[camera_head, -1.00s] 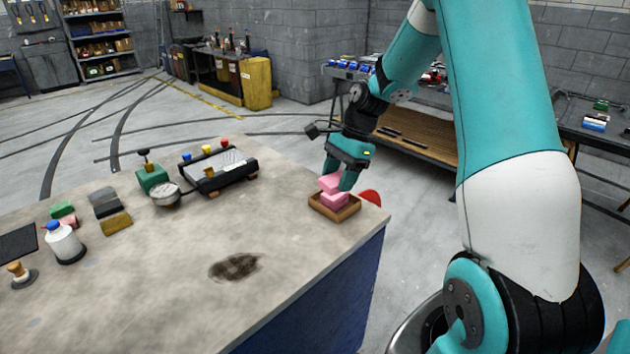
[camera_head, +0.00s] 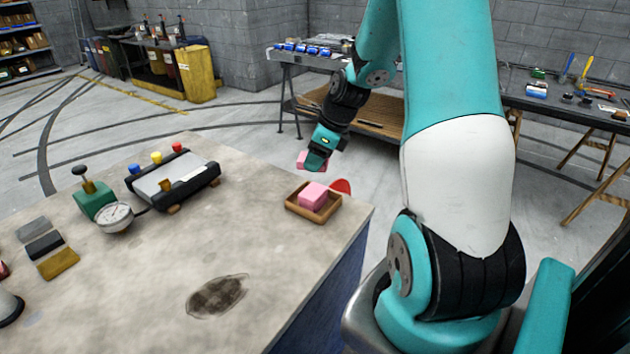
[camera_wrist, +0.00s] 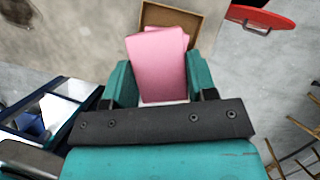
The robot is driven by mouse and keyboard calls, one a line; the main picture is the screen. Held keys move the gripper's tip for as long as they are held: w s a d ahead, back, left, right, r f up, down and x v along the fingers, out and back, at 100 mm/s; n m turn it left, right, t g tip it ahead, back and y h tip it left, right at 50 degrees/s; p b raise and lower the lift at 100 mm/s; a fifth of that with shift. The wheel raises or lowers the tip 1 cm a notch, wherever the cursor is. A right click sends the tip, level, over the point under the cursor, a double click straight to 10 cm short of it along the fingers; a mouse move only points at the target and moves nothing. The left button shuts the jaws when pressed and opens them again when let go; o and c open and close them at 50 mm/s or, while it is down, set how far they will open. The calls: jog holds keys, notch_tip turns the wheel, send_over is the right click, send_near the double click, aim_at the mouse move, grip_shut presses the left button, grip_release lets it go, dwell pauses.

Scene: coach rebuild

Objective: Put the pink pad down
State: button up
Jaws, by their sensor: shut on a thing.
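My gripper (camera_head: 313,167) is shut on a pink pad (camera_head: 303,158), held in the air beyond and above the wooden tray. In the wrist view the held pink pad (camera_wrist: 158,75) sits between my teal fingers. A second pink pad (camera_head: 313,195) lies in the small wooden tray (camera_head: 295,208) near the bench's right corner. In the wrist view the tray (camera_wrist: 150,13) shows behind the held pad, which hides much of it. The pad inside the tray is hard to separate from the held one there.
A grey device with coloured knobs (camera_head: 172,180) and a gauge (camera_head: 114,217) stand left. Bare bench top lies around a dark stain (camera_head: 217,296).

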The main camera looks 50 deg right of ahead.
aim_at(312, 191)
notch_tip(312, 191, down, 7)
jog(key=shift+f, duration=0.15)
dwell(0.4)
jog(key=shift+f, duration=0.15)
jog(key=o, duration=0.9)
